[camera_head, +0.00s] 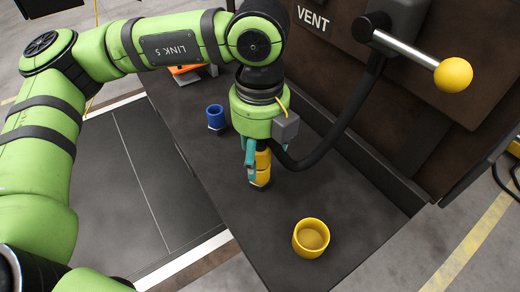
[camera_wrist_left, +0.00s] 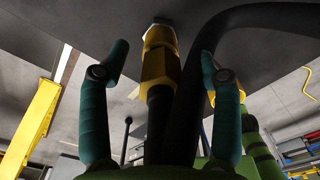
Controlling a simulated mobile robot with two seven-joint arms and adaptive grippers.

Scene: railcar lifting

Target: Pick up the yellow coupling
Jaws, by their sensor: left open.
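The yellow coupling (camera_head: 262,162) stands on the dark deck on the end of a black hose. In the left wrist view the coupling (camera_wrist_left: 158,65) lies between my two teal fingers, with a visible gap on each side. My left gripper (camera_head: 253,165) points down at the coupling from above and is open around it, not closed on it. In the head view its fingers partly hide the coupling. My right gripper is in neither view.
A yellow cup (camera_head: 311,238) stands on the deck in front, and a blue cup (camera_head: 215,116) stands behind. The black hose (camera_head: 345,115) curves right of my gripper. A lever with a yellow knob (camera_head: 453,75) juts from the brown wall marked VENT (camera_head: 313,19).

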